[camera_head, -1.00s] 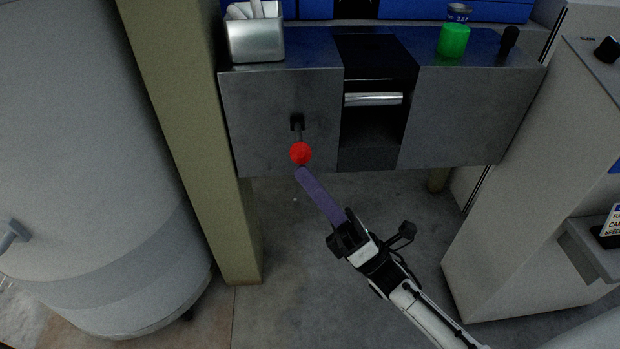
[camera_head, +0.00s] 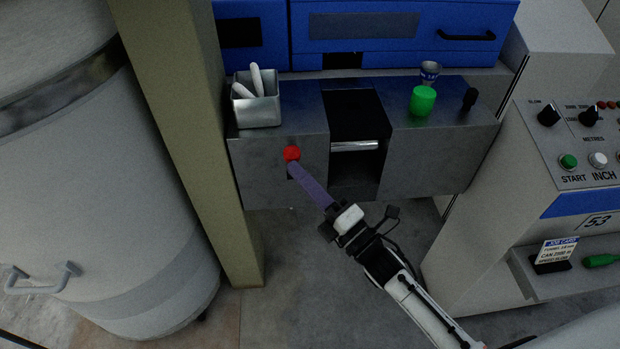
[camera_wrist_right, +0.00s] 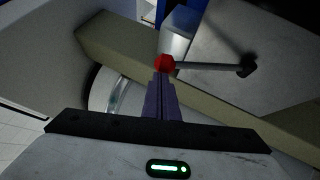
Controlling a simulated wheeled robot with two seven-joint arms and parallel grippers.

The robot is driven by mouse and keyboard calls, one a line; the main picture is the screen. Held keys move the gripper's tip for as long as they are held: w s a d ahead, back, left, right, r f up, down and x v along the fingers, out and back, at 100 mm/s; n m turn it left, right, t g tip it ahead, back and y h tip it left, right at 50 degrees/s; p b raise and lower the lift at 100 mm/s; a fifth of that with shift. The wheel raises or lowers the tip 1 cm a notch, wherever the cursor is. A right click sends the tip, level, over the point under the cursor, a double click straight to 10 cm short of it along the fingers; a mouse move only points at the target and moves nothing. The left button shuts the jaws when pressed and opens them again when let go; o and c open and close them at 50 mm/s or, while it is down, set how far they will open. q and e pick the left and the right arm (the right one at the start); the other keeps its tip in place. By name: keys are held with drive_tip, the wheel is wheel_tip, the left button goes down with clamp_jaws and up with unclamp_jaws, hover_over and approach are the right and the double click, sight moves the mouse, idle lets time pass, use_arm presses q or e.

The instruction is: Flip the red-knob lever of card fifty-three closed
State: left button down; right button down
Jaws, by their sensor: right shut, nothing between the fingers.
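The red knob (camera_head: 292,153) shows in front of the left part of the grey metal panel (camera_head: 265,185) in the head view. In the right wrist view the red knob (camera_wrist_right: 164,64) sits at the end of a thin lever rod (camera_wrist_right: 208,66), which runs right to a dark pivot. My right gripper (camera_head: 294,169) is shut and empty, its purple fingers just below the knob. In the right wrist view its fingertips (camera_wrist_right: 162,77) meet the knob's lower edge; contact looks likely but is not certain. The fingers hide the pivot in the head view. My left gripper is not in view.
A metal box (camera_head: 256,108) with white rods, a green cylinder (camera_head: 423,100) and a small cup (camera_head: 429,72) stand on the panel's top. An olive post (camera_head: 185,130) and a large pale can (camera_head: 95,190) are left. A control console marked 53 (camera_head: 598,222) is right.

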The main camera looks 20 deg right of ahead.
drive_tip(key=w+r, duration=0.1)
drive_tip(key=w, duration=0.1)
drive_tip(key=w+r, duration=0.2)
drive_tip(key=shift+d, duration=0.4)
drive_tip(key=shift+w+d+r, duration=0.15)
drive_tip(key=shift+r, duration=0.3)
drive_tip(key=shift+s+a, duration=0.3)
drive_tip(key=shift+s, duration=0.15)
approach(299, 155)
drive_tip(key=s+r, duration=0.1)
drive_tip(key=s, duration=0.1)
drive_tip(key=s+a+r, duration=0.1)
drive_tip(key=s+r, duration=0.1)
drive_tip(key=shift+s+a+r, duration=0.1)
drive_tip(key=shift+a+r, duration=0.15)
